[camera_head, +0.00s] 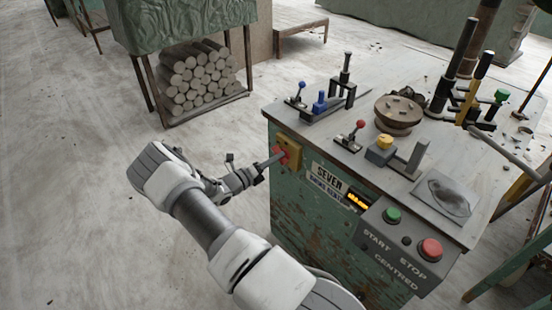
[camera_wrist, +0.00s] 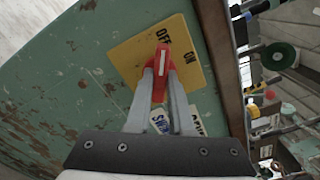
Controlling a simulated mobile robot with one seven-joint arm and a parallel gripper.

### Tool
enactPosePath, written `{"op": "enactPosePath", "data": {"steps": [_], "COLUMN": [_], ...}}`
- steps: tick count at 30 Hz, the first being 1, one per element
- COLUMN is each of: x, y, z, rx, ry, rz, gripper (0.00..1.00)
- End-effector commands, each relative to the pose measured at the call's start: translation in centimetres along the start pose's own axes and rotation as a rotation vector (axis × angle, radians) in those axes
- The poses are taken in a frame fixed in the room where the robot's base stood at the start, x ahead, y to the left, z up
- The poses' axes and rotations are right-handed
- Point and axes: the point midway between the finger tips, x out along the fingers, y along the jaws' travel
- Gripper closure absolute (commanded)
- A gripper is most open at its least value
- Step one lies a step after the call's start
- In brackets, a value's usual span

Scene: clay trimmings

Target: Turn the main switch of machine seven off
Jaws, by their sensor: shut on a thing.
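The red main switch (camera_wrist: 161,52) sits on a yellow plate (camera_wrist: 132,54) marked OFF and ON. My gripper (camera_wrist: 161,78) is shut on the red switch handle, one finger on each side. The white line on the handle runs toward the OFF word in the wrist view; ON lies to the right of it. In the head view, my gripper (camera_head: 276,158) reaches the yellow plate (camera_head: 293,146) on the upper left of the green machine's (camera_head: 290,205) front. The switch is mostly hidden there behind the fingers. A sign plate (camera_head: 328,178) to the right names the machine.
A grey box with a green START button (camera_head: 393,215) and a red STOP button (camera_head: 430,249) juts from the front at right. Levers and a round brown disc (camera_head: 398,113) stand on the machine top. A log rack (camera_head: 195,80) is behind. The floor at left is clear.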

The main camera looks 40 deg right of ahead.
Motion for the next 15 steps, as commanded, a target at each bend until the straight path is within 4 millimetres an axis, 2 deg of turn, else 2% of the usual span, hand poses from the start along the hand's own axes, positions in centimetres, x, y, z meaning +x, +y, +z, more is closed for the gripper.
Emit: {"op": "enactPosePath", "data": {"steps": [15], "x": [-0.05], "y": [0.12], "z": [-0.07], "rx": [-0.419], "ry": [0.001], "rz": [0.0], "gripper": [1.0]}}
